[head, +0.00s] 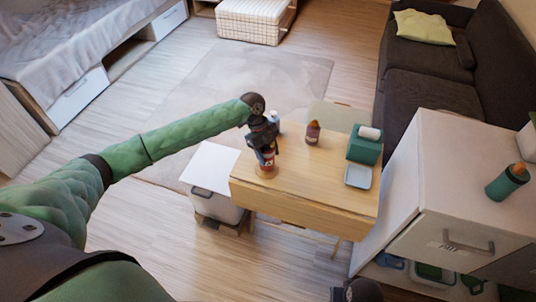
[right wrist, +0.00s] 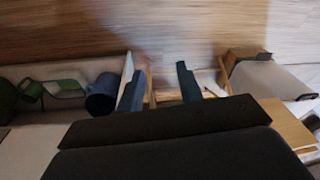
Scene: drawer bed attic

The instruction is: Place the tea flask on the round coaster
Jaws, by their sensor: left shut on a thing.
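My left gripper (head: 264,143) is over the left end of the wooden table, pointing down. It is shut on a small flask with a red and white label (head: 267,160), which looks upright. The gripper hides its top. A round brownish shape (head: 266,174), possibly the coaster, shows right under it; I cannot tell whether they touch. The frames do not settle which is the tea flask. My right gripper (right wrist: 158,88) is open and empty, with its fingers apart in the right wrist view.
The wooden table (head: 310,185) has a clear middle. A brown bottle (head: 313,132), a green box (head: 365,145) and a pale blue tray (head: 358,176) stand at its back and right. The white cabinet (head: 440,185) is close to its right. A dark sofa (head: 430,95) lies beyond.

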